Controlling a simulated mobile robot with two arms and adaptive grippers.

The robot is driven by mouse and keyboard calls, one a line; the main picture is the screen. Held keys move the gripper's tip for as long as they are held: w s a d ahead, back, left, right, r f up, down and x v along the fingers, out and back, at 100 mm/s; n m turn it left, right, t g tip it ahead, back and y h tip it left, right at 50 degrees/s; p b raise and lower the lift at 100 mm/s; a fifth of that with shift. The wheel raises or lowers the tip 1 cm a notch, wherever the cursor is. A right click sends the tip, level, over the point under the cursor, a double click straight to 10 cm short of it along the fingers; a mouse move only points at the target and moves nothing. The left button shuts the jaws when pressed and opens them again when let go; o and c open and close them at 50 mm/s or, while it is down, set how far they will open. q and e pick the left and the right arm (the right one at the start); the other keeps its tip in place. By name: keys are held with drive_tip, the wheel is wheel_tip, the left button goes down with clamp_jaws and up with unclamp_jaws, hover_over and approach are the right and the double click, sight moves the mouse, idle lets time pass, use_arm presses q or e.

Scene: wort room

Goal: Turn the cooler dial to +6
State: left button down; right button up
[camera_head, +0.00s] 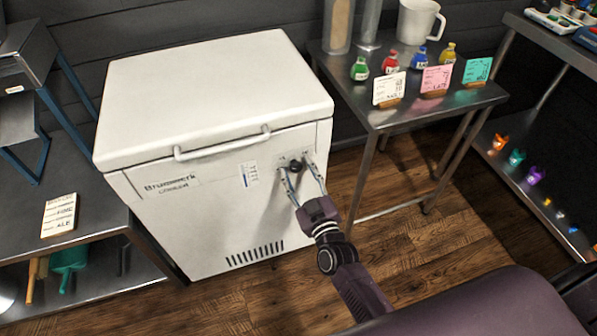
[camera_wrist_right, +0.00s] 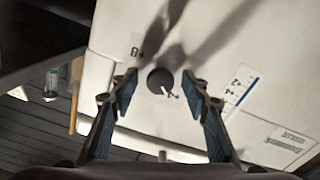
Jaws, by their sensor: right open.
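The white cooler (camera_head: 215,95) stands in the middle of the head view with its lid closed. Its black dial (camera_head: 295,166) is on the upper right of the front face. In the right wrist view the dial (camera_wrist_right: 160,81) is a dark round knob with a light pointer mark; a printed label beside it is only partly legible. My right gripper (camera_head: 300,168) is at the front face with its fingers on either side of the dial. In the right wrist view the right gripper (camera_wrist_right: 160,90) is open, with gaps between both fingers and the dial. My left gripper is not in view.
A blue-marked scale label (camera_head: 249,174) is left of the dial. A lid handle (camera_head: 222,146) sticks out above. A metal table (camera_head: 420,110) with small bottles and cards stands to the right. Another table (camera_head: 100,225) with a card is at the left. Wooden floor lies in front.

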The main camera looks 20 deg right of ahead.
drive_tip(key=c, duration=1.2)
drive_tip(key=shift+o, duration=0.2)
